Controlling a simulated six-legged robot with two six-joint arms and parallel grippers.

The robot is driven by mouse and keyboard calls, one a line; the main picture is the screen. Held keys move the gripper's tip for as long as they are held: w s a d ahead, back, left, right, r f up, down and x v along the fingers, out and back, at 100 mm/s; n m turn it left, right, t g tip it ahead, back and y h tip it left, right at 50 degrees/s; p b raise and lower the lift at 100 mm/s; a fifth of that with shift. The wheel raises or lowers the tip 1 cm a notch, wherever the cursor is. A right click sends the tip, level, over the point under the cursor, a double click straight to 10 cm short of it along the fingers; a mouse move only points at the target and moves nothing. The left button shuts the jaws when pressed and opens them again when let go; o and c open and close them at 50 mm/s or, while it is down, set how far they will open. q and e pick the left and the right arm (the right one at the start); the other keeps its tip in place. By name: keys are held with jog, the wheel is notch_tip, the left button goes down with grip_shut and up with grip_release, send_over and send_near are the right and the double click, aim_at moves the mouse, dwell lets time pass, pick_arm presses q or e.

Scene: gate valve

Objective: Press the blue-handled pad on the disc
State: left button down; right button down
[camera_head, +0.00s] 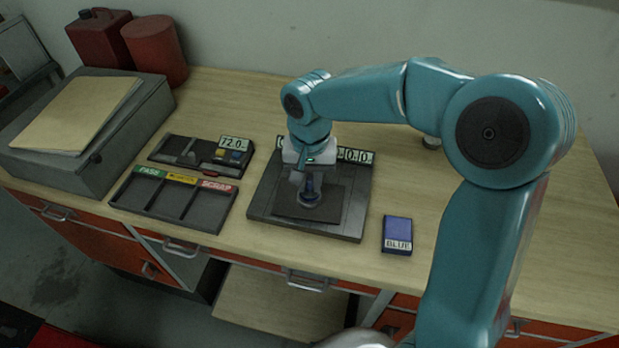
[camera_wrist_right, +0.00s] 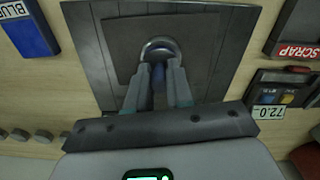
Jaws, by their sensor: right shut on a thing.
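My right gripper (camera_head: 309,182) points down over the dark plate of the weighing stand (camera_head: 350,222). It is shut on the blue handle of the pad (camera_head: 309,188), which stands about upright. My left gripper is not in view.
A box marked BLUE (camera_head: 397,234) lies right of the stand. A tray with PASS and SCRAP compartments (camera_head: 172,200) and a panel reading 72.0 (camera_head: 200,157) lie left. Several grey discs (camera_wrist_right: 20,135) show at the wrist view's left. The bench front is clear.

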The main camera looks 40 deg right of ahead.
jog(key=shift+w+f, duration=0.15)
jog(key=shift+f, duration=0.1)
jog(key=shift+f, duration=0.1)
dwell(0.4)
jog(key=shift+f+b, duration=0.15)
jog(key=shift+b, duration=0.2)
dwell(0.5)
jog(key=shift+r+p, duration=0.75)
jog(key=shift+r, duration=0.15)
notch_tip(320, 180, up, 6)
jog(key=p, duration=0.4)
jog(key=shift+f, duration=0.25)
jog(key=shift+f, duration=0.1)
